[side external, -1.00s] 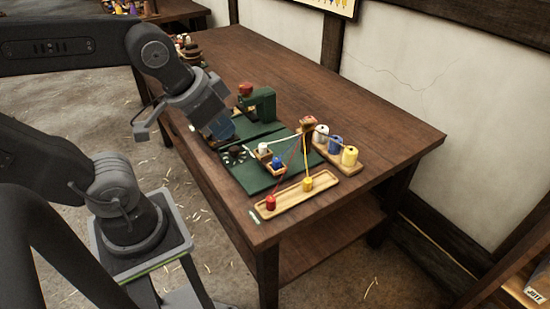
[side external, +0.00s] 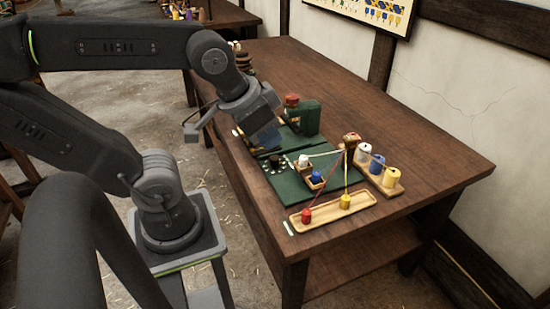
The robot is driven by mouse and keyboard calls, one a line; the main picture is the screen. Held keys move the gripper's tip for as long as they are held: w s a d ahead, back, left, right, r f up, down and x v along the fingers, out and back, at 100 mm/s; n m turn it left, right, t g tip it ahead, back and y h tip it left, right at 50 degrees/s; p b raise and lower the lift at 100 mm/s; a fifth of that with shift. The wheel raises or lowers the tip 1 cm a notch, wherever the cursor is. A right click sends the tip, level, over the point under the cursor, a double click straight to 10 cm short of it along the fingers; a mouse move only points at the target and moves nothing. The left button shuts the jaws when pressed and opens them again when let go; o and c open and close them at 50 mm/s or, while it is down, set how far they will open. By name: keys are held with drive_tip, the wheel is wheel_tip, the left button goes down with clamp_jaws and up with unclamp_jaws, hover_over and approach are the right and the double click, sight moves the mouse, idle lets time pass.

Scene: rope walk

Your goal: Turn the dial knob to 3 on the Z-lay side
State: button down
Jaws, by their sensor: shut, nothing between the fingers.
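The dial knob (side external: 273,162) is a small dark round shape ringed by pale marks. It sits on the left part of the green board (side external: 292,187) on the table. Its pointer, numbers and Z-lay side are too small to read. Contact with the dial cannot be seen, and the gripper's end covers part of the board.
A green machine with a red top (side external: 305,115) stands behind the dial. Strands run from a wooden post (side external: 351,141) to red (side external: 306,216) and yellow (side external: 345,202) bobbins on a wooden tray (side external: 325,212). Several spools (side external: 377,165) stand at the right. The table's right side is clear.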

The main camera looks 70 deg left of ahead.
sight(274, 158)
drive_tip(key=c, duration=1.9)
unclamp_jaws()
drive_tip(key=shift+o, duration=0.9)
drive_tip(key=o, duration=0.6)
drive_tip(key=w+a+n, duration=0.2)
drive_tip(key=w+a+f+n+g, duration=0.1)
drive_tip(key=w+a+n, duration=0.1)
drive_tip(key=w+a+n+g, duration=0.1)
drive_tip(key=w+a+n, duration=0.1)
drive_tip(key=shift+w+a+f+n+y, duration=0.3)
drive_tip(key=shift+w+f+n+y, duration=0.1)
drive_tip(key=o, duration=0.3)
drive_tip(key=w+a+f+n+g, duration=0.1)
drive_tip(key=w+a+f+n, duration=0.1)
drive_tip(key=a, duration=0.4)
drive_tip(key=shift+w+f+n, duration=0.4)
drive_tip(key=shift+w+n, duration=0.3)
drive_tip(key=shift+n, duration=0.5)
drive_tip(key=shift+o, duration=0.2)
drive_tip(key=w+a+f+n+g, duration=0.1)
drive_tip(key=a+f+n+g, duration=0.1)
drive_tip(key=a+f+n, duration=0.6)
drive_tip(key=a, duration=0.4)
drive_tip(key=shift+w+a+f+h, duration=0.15)
drive_tip(key=shift+w+h, duration=0.2)
drive_tip(key=shift+h, duration=0.05)
drive_tip(key=shift+n, duration=0.3)
drive_tip(key=f, duration=1.4)
drive_tip(key=shift+w+a+f, duration=0.1)
drive_tip(key=shift+a, duration=0.15)
